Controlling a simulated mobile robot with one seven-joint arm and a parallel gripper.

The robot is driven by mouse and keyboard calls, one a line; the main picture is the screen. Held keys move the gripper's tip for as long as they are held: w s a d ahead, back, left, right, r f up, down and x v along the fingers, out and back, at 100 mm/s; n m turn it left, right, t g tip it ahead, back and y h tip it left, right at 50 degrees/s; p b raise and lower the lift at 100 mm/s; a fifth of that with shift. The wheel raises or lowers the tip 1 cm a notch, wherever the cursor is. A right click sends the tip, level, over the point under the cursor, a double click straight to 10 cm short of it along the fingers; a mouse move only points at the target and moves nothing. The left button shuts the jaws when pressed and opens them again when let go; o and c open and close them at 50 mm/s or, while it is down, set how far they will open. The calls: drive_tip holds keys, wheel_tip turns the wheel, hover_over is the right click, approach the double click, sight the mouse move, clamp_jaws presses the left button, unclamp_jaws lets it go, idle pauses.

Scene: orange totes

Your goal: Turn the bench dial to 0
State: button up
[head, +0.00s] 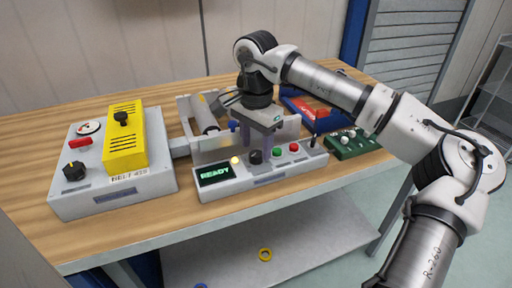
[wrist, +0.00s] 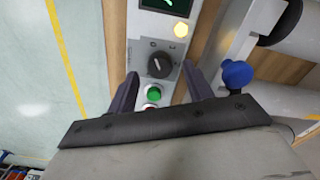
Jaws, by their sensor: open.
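The bench dial is a black round knob (head: 255,157) on the front of the grey control panel (head: 262,180), between a glowing yellow lamp and a green button. In the wrist view the dial (wrist: 160,66) shows near the upper middle, with small marks on the plate around it; I cannot read which mark it points to. My gripper (wrist: 160,72) is open, its dark fingers on either side of the dial in that view, with a gap to each side. In the head view my gripper (head: 247,122) hangs above and behind the panel. Contact with the dial is not seen.
The panel display (head: 214,173) reads READY. Green (head: 277,153) and red (head: 294,148) buttons and a black lever (head: 312,140) stand right of the dial. A blue knob (wrist: 236,73) is close to the right finger. A grey box with a yellow cover (head: 124,150) stands left.

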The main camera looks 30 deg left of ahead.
sight(255, 153)
wheel_tip(255, 153, up, 12)
idle(0.3)
idle(0.4)
